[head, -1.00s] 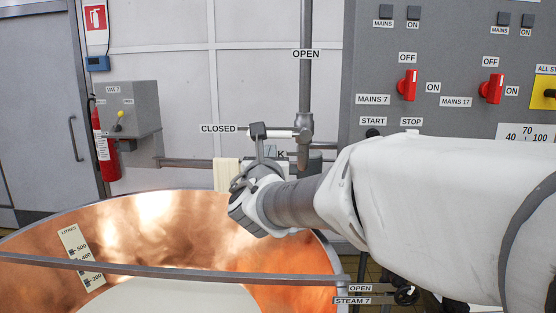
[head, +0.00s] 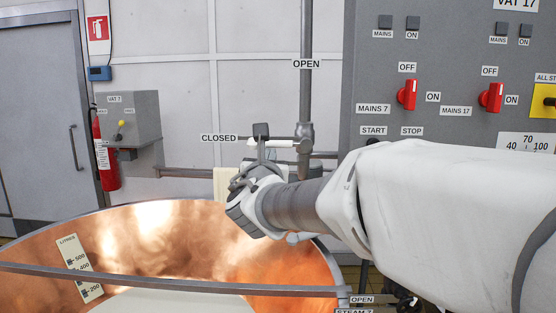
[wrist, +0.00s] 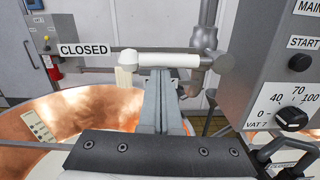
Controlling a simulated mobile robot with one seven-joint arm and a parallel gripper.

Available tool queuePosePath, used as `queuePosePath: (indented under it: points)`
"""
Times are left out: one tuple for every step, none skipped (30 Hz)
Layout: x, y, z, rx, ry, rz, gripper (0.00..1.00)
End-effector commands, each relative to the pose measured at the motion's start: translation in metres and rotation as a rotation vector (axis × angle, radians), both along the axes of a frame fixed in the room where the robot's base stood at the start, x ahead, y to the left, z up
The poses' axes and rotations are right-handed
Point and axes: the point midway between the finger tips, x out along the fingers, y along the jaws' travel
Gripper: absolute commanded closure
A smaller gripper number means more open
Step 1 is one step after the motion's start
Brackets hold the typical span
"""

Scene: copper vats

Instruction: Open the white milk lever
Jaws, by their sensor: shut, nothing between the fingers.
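The white lever (wrist: 168,61) lies level in the wrist view, its free end by the CLOSED label (wrist: 83,50). Its right end joins a grey valve body on the upright pipe (wrist: 204,38). In the head view a short part of the lever (head: 284,143) shows right of my gripper (head: 261,132). The OPEN label (head: 306,64) is higher on that pipe. My gripper is shut and empty. In the wrist view its fingers (wrist: 158,80) reach up to the lever's underside, and their tips seem hidden by it. I cannot tell whether they touch.
The copper vat (head: 150,225) with white liquid is below and left of my arm, with a grey bar (head: 170,281) across its front. The grey control panel (head: 450,90) with red switches stands close on the right. A horizontal pipe (head: 185,173) runs behind the lever.

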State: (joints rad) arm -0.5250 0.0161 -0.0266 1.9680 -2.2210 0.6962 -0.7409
Motion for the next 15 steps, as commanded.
queuePosePath:
  points:
    - [0.0,0.0,0.001,0.009,-0.002,-0.001,1.0]
    - [0.0,0.0,0.001,0.014,-0.002,0.0,1.0]
    - [0.0,0.0,0.002,0.021,-0.003,0.0,1.0]
    - [0.0,0.0,0.002,0.026,-0.004,0.0,1.0]
    - [0.0,0.001,0.003,0.031,-0.004,0.0,1.0]
    - [0.0,0.001,0.004,0.039,-0.005,0.001,1.0]
    - [0.0,0.001,0.004,0.045,-0.006,0.001,1.0]
    - [0.0,0.001,0.005,0.052,-0.006,0.0,1.0]
    - [0.0,0.001,0.005,0.064,-0.006,0.001,1.0]
    - [0.0,0.001,0.006,0.073,-0.007,0.0,1.0]
    - [0.0,0.001,0.007,0.085,-0.008,0.001,1.0]
    - [0.0,0.001,0.008,0.103,-0.009,0.0,1.0]
    - [0.0,0.002,0.009,0.118,-0.01,-0.001,1.0]
    - [0.0,0.001,0.01,0.134,-0.011,0.0,1.0]
    - [0.0,0.001,0.012,0.159,-0.011,-0.001,1.0]
